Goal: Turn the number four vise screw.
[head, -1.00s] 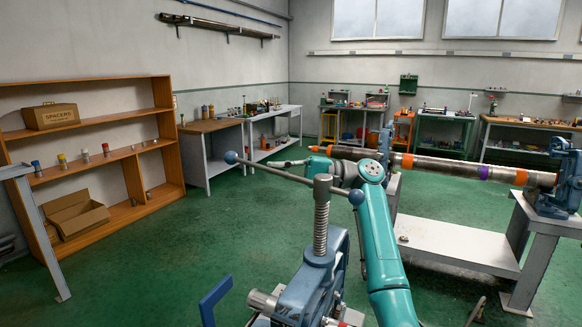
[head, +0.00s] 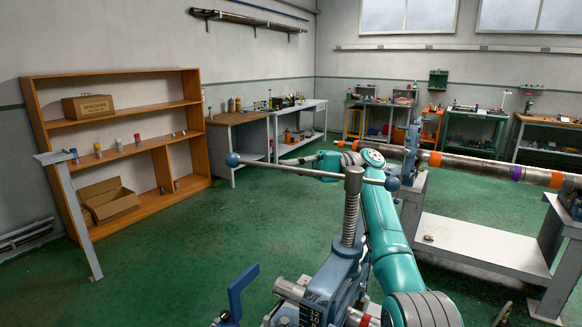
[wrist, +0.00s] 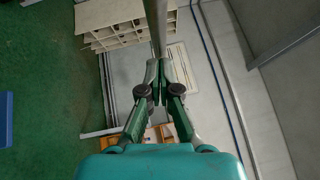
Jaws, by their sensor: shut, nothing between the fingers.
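A blue-grey vise (head: 322,280) stands in the foreground of the head view, with an upright threaded screw (head: 350,218). A grey handle bar (head: 290,171) passes through the screw's top and has a blue ball at each end. A label low on the vise is too small to read. My gripper (head: 290,160) is small behind the bar, left of the screw. In the wrist view my gripper (wrist: 155,82) is shut, its fingertips together. A grey bar (wrist: 158,28) runs past the fingertips; I cannot tell whether they touch it.
A long pipe (head: 470,163) with orange and purple bands spans other vises at right, above a white bench (head: 480,243). A wooden shelf (head: 125,150) with boxes stands at left. A blue lever (head: 238,290) juts up beside the near vise. Green floor is open left of it.

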